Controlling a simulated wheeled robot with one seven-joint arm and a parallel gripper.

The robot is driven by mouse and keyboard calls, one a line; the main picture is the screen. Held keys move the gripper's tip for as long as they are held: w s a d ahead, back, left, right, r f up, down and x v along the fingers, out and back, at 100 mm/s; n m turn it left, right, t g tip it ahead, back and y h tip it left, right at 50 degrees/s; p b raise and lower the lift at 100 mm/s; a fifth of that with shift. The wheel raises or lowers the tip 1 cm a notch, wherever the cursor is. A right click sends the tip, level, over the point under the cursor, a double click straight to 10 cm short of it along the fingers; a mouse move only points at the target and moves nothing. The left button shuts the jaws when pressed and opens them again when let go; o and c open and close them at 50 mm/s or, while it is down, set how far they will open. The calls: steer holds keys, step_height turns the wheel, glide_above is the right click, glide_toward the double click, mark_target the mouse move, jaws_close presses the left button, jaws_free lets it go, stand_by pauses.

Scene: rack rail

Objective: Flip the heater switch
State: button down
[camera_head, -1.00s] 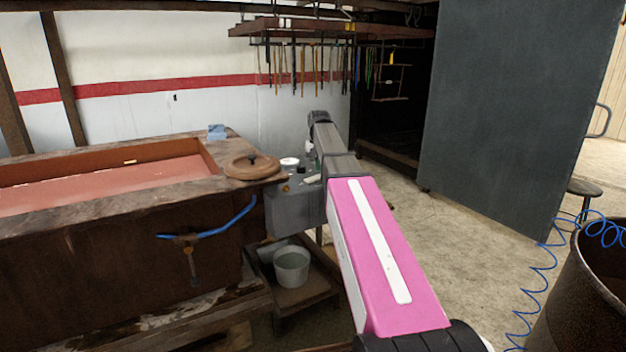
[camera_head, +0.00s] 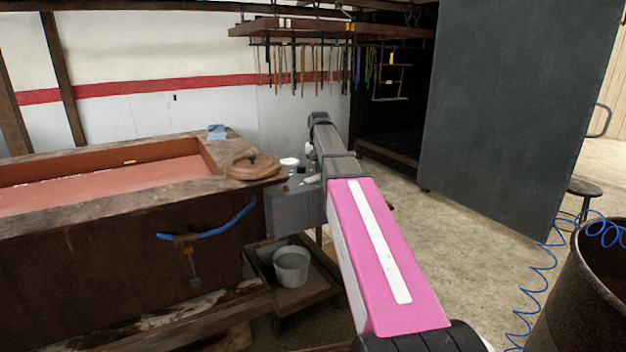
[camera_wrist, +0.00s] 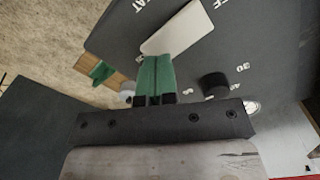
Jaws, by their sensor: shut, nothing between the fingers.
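The heater switch is a cream paddle (camera_wrist: 178,30) on a dark grey panel (camera_wrist: 112,38) in the wrist view. Cut-off white lettering, "AT" and "FF", stands on either side of it. In the head view the grey control box (camera_head: 290,212) stands at the right end of the tank, with a small pale piece (camera_head: 311,179) on its top. My gripper (camera_wrist: 156,62) has green fingers, shut together and empty. Their tips are at the near end of the paddle and overlap it in the picture; I cannot tell whether they touch. My arm hides part of the box in the head view.
A black knob (camera_wrist: 215,83) sits right of the fingers on the panel. The tank (camera_head: 110,250) with a round wooden lid (camera_head: 252,166) is left of the box. A bucket (camera_head: 291,265) stands below. The floor to the right is open up to the grey door (camera_head: 515,120).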

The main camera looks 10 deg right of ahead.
mark_target(318, 176)
steer(key=shift+f, duration=1.05)
stand_by(0.5)
steer(key=shift+r, duration=3.55)
steer(key=shift+s, duration=0.1)
